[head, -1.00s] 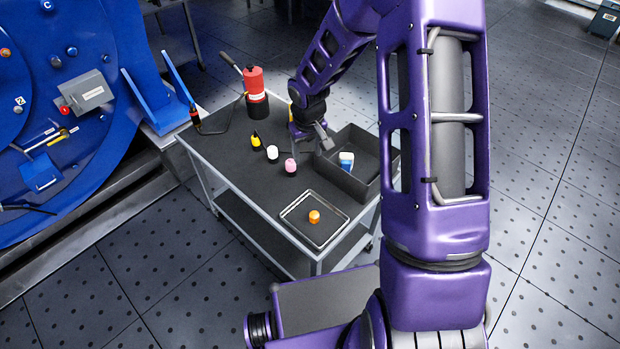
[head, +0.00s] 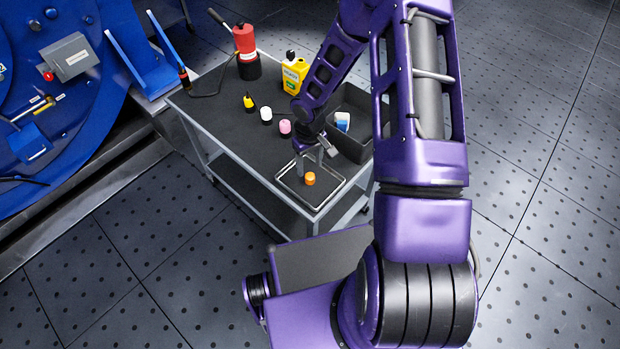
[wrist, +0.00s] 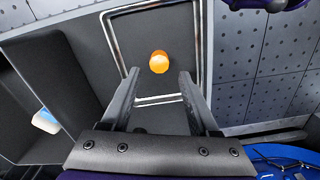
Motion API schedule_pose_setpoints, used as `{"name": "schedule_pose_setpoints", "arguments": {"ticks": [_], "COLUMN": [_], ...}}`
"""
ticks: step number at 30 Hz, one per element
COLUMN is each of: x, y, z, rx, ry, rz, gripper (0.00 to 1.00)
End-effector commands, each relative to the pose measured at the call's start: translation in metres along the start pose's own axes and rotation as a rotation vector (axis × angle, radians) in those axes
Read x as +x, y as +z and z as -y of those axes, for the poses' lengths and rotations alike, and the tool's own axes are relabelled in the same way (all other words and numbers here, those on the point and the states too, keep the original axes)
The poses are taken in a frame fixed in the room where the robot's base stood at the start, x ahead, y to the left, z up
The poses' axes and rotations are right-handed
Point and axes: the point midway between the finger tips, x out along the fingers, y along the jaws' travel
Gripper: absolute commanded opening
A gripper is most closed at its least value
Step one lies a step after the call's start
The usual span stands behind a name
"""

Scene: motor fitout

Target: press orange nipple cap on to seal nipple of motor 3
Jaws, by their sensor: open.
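The orange cap (head: 310,178) sits in the shallow metal-rimmed tray (head: 327,202) at the near corner of the cart. It also shows in the wrist view (wrist: 159,62), beyond and between my fingertips. My gripper (head: 310,163) is open and empty, above the far side of the tray and just short of the cap. In the wrist view my two fingers (wrist: 158,80) stand apart. Motor 3 and its nipple cannot be made out; a large blue machine (head: 60,130) stands at the left, partly out of frame.
On the cart (head: 215,125) stand yellow (head: 249,103), white (head: 266,115) and pink (head: 285,128) capped pieces, a red cylinder (head: 246,45) and a yellow bottle (head: 295,75). A dark bin (head: 352,147) holds a blue-white item (head: 342,121) beside my arm.

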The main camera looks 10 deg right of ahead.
Motion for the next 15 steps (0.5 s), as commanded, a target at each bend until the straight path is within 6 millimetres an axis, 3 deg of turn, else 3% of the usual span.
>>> {"name": "schedule_pose_setpoints", "arguments": {"ticks": [10, 15], "x": [0.043, 0.054], "y": [-0.002, -0.002], "z": [0.001, 0.001], "rx": [0.001, 0.001], "ry": [-0.001, 0.000], "rz": [0.001, 0.000], "gripper": [0.61, 0.61]}}
